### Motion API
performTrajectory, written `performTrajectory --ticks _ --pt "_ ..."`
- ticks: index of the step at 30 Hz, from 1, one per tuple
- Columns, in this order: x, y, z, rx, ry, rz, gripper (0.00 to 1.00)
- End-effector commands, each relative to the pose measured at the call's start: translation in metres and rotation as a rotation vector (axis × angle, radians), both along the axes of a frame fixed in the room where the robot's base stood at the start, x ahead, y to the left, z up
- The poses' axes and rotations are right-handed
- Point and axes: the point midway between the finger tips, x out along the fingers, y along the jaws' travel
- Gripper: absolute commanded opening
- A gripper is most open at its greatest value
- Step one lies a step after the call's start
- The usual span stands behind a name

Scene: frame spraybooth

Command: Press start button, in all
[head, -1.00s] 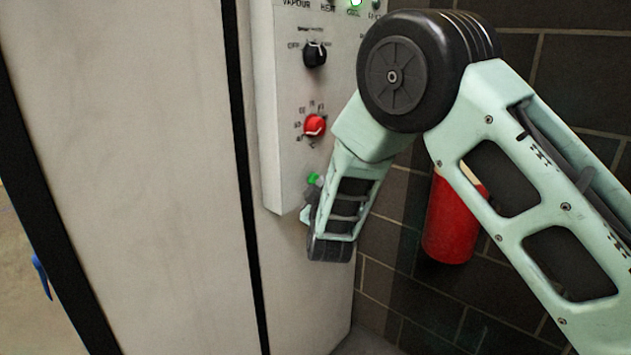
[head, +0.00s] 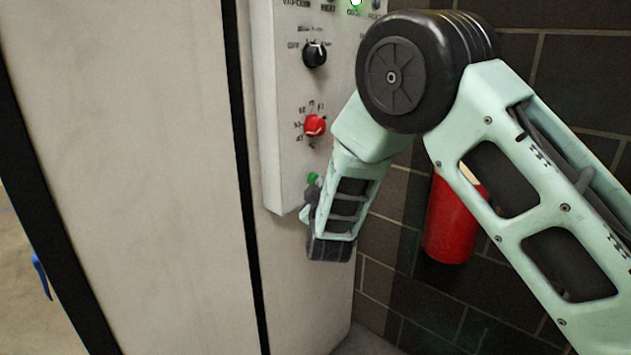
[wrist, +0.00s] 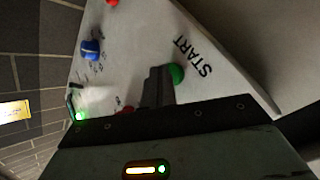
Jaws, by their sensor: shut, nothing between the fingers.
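The green start button (head: 313,177) is low on the pale control panel (head: 284,190), partly hidden by my gripper in the head view. In the wrist view the green button (wrist: 176,74) sits beside the printed word START. My gripper (wrist: 160,80) is shut with nothing held. Its dark fingertips overlap the left edge of the button in the wrist view, right at or just in front of it. I cannot tell whether they touch it. In the head view my gripper (head: 311,194) is just below the visible green.
Above the button on the panel are a red knob (head: 315,125), a black knob (head: 314,54) and a lit green lamp (head: 355,2). A red cylinder (head: 450,220) hangs on the dark brick wall behind my arm. The pale booth wall (head: 130,150) fills the left.

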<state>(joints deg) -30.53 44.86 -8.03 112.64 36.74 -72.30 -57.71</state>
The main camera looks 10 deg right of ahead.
Motion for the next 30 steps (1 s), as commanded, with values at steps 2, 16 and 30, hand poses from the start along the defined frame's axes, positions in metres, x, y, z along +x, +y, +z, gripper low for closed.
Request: performTrajectory --ticks 2,16,30 --pt "-0.004 -0.002 0.0 0.0 0.0 0.001 0.0" --pt "-0.011 -0.007 0.0 0.0 0.001 0.001 0.0" --pt "-0.042 -0.03 -0.001 -0.001 0.002 0.0 0.0"
